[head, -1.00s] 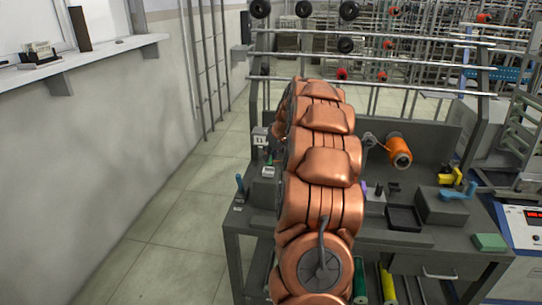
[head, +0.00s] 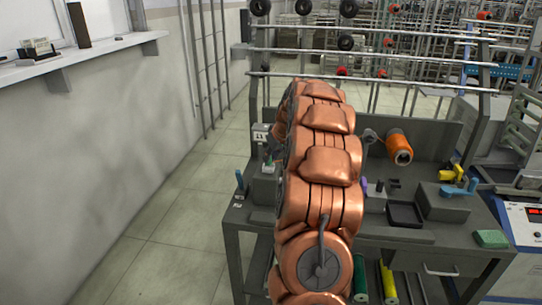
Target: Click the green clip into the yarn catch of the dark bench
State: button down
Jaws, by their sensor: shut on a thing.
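The dark bench (head: 400,236) stands in front of me, with my copper arm reaching over its left half. My gripper (head: 273,152) is mostly hidden behind the arm; a small dark part shows at the arm's left edge, low over the back left of the bench. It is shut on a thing. A small green bit, which looks like the green clip (head: 268,160), shows just under it beside a small pale fixture. I cannot tell whether that fixture is the yarn catch, or whether the clip touches it.
An orange yarn bobbin (head: 398,146) sits at the bench's back. A black tray (head: 404,215), a grey box (head: 441,203) and a green block (head: 490,239) lie to the right. A blue-topped peg (head: 240,183) stands at the left edge. The floor at left is clear.

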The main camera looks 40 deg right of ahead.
jog(key=shift+f+b, duration=0.6)
jog(key=shift+f, duration=0.4)
jog(key=c, duration=0.9)
grip_release()
jog(key=shift+r, duration=0.15)
jog(key=v, duration=1.1)
jog(key=shift+s+r, duration=0.2)
jog(key=shift+r, duration=0.15)
jog(key=shift+a, duration=0.2)
